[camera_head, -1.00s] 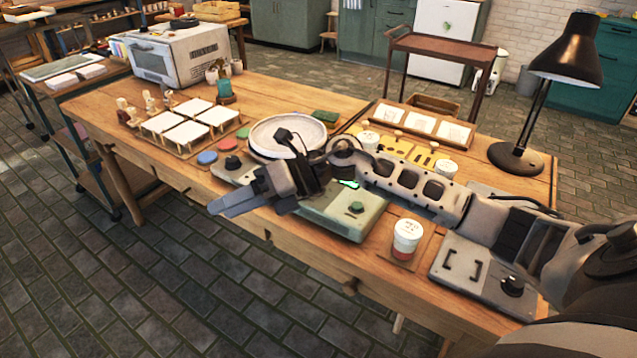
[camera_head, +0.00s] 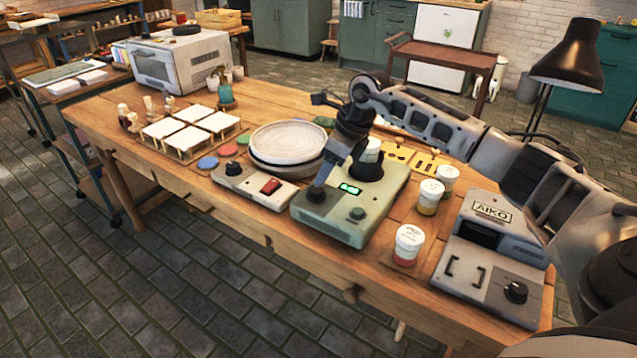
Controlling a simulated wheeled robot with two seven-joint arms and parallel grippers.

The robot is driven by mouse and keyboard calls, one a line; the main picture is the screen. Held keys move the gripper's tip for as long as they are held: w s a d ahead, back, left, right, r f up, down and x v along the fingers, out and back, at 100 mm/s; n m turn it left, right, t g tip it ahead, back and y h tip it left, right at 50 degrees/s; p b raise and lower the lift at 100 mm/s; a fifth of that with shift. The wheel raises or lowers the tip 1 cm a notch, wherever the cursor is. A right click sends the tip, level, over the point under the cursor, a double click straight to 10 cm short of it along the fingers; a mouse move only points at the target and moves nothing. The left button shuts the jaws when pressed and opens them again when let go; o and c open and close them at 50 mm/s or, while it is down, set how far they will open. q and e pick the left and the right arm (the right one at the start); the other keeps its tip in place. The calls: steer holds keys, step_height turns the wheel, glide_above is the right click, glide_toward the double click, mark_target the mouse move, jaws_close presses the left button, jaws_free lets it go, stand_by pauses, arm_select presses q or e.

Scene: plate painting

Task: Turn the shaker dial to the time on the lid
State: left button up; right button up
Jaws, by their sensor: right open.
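The shaker (camera_head: 335,229) is a pale green box near the table's front edge. It has a lit green display (camera_head: 349,188), a dark left dial (camera_head: 316,195) and a green right knob (camera_head: 357,214). The digits are too small to read. A white-lidded jar (camera_head: 371,146) shows at the shaker's black holder (camera_head: 366,172), partly behind my arm. My right gripper (camera_head: 318,187) points down with its open fingers at the left dial; I cannot tell whether they touch it. A red-banded jar (camera_head: 408,243) stands right of the shaker; its lid writing is unreadable. My left gripper is not in view.
A yellow-banded jar (camera_head: 430,197) and another jar (camera_head: 447,176) stand right of the shaker. A grey AIKO device (camera_head: 480,275) is at the right. A wheel with a round plate (camera_head: 288,142) and a control box with a red switch (camera_head: 256,187) are at the left.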

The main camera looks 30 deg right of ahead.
mark_target(316, 189)
steer(key=x, duration=0.6)
steer(key=shift+a+f, duration=0.1)
steer(key=shift+c, duration=0.3)
steer(key=c, duration=0.9)
